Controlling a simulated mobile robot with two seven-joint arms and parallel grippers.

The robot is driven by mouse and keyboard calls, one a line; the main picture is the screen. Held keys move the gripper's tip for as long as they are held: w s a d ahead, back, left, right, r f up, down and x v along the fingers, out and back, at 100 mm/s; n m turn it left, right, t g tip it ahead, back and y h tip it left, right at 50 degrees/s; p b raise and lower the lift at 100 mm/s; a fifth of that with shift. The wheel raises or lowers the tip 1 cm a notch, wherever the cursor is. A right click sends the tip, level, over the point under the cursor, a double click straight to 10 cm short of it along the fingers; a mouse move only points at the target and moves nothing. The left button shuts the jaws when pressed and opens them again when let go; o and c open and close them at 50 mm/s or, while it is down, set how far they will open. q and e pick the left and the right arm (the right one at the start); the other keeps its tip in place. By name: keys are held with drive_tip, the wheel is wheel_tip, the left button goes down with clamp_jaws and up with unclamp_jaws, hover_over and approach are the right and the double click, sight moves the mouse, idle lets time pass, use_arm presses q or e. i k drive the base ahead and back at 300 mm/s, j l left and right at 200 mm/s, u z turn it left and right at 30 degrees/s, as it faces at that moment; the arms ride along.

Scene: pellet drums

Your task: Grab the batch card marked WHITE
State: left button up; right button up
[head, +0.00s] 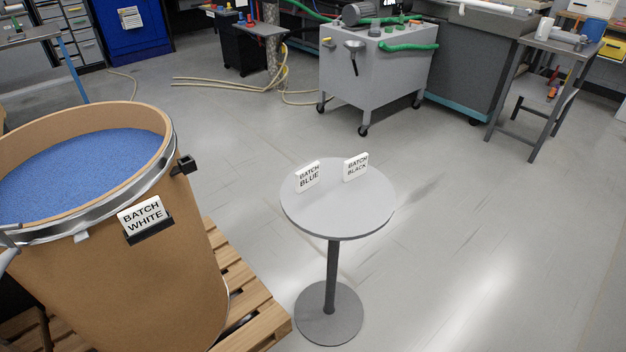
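The white card marked BATCH WHITE (141,214) sits upright in a dark holder (150,232) on the side of a large brown drum (120,290) at the left. The drum is open and filled with blue pellets (80,172). A card marked BATCH BLUE (308,176) and a card marked BATCH BLACK (356,167) stand on a small round grey table (345,212) in the middle. Neither of my grippers can be made out in the head view.
The drum stands on a wooden pallet (262,315) whose corner reaches toward the table's base (328,325). A wheeled grey machine (365,85) and a metal side table (555,52) stand at the back. Hoses (235,85) lie on the floor. The floor at the right is clear.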

sight(135, 219)
drive_tip(key=u, duration=1.25)
